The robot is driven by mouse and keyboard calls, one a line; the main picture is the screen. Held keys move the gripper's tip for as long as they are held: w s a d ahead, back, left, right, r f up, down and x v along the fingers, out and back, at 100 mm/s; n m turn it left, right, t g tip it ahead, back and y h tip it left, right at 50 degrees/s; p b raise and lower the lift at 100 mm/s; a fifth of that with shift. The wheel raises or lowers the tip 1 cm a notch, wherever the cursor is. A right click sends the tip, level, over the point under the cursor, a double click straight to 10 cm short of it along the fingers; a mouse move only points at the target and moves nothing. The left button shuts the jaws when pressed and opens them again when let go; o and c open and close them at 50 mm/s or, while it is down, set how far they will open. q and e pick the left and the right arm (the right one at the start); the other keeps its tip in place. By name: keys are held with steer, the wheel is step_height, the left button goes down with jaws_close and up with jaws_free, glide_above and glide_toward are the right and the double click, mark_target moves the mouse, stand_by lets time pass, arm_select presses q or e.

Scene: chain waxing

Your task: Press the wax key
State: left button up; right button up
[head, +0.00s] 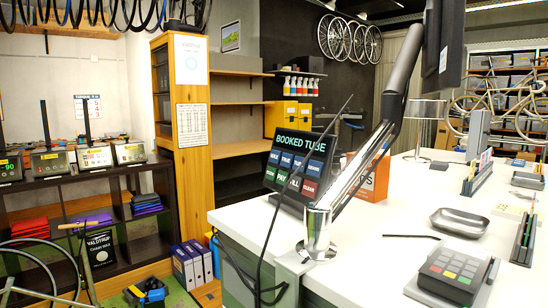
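A dark touch screen (297,165) stands tilted at the left end of the white counter and reads "BOOKED TUBE". Below this heading is an upper row of blue keys (299,163) and a lower row with green keys and a red key (309,189) that seems to read "CLEAR". Neither of my grippers is in view.
The white counter (390,250) holds a card terminal (452,272), a metal tray (459,222) and an orange box (371,178). A clamped metal monitor arm (318,232) rises at the counter's near left corner. A dark shelf (90,220) stands at left.

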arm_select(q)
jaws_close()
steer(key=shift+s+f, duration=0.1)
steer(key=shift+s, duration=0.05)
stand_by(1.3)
